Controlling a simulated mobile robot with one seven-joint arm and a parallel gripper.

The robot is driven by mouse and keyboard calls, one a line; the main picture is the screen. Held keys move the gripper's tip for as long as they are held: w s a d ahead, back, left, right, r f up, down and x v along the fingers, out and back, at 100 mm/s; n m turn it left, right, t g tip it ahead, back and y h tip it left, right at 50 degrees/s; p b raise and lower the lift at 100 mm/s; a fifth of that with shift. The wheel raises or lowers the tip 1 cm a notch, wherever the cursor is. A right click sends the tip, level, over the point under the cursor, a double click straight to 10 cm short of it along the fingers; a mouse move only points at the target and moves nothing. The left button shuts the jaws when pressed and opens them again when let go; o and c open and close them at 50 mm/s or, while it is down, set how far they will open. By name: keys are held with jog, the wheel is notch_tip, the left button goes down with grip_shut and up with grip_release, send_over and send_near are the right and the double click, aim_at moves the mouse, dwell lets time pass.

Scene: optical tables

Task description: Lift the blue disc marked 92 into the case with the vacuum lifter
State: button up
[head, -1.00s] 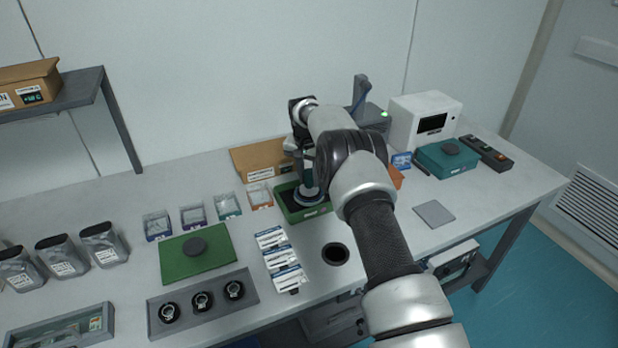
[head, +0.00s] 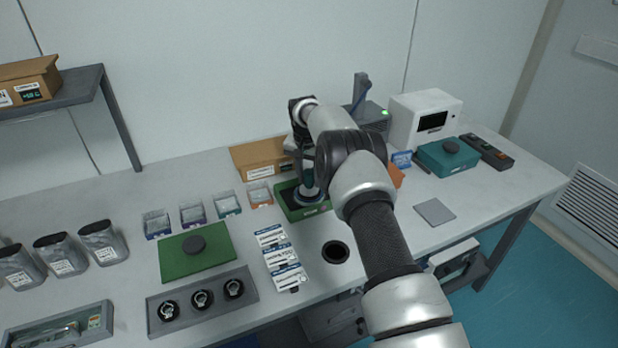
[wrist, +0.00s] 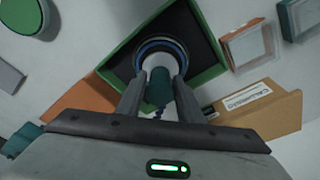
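My gripper (wrist: 158,100) is shut on the vacuum lifter (wrist: 158,88), a pale and teal cylinder held between the two fingers. Below the lifter is a blue-rimmed disc (wrist: 161,47); its number cannot be read. The disc is over or within the dark inside of the open green case (wrist: 207,32); I cannot tell whether it touches the bottom. In the head view, the blue disc (head: 308,201) shows partly inside the green case (head: 292,213), with my arm coming in from the right and hiding part of it.
A green lid (head: 172,263) with a dark knob lies left of the case. Small clear-topped boxes (head: 228,203) and a cardboard box (head: 262,158) stand beside and behind it. Label cards (head: 283,256) and a dark round opening (head: 336,253) are in front. A teal case (head: 438,162) stands right.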

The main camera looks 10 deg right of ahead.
aim_at(306, 193)
jog(key=shift+o, duration=1.4)
jog(key=shift+r, duration=0.1)
jog(key=s+r+n, duration=0.1)
jog(key=s+r, duration=0.3)
jog(key=r, duration=0.6)
jog(key=s+r+t, duration=0.1)
jog(key=s+r, duration=0.2)
jog(key=r, duration=0.7)
jog(key=s+r+n, duration=0.1)
jog(key=s+r, duration=0.3)
jog(key=r, duration=0.6)
jog(key=s+d+r+n+t, duration=0.1)
jog(key=s+d+r, duration=0.15)
jog(key=s, duration=1.05)
jog(key=s+d+r+n+t, duration=0.1)
jog(key=s+d+r, duration=0.15)
jog(key=s, duration=0.95)
jog(key=s+f+n+t, duration=0.1)
jog(key=s+f, duration=0.5)
jog(key=s, duration=0.5)
jog(key=shift+s+y, duration=0.35)
jog(key=shift+y, duration=0.05)
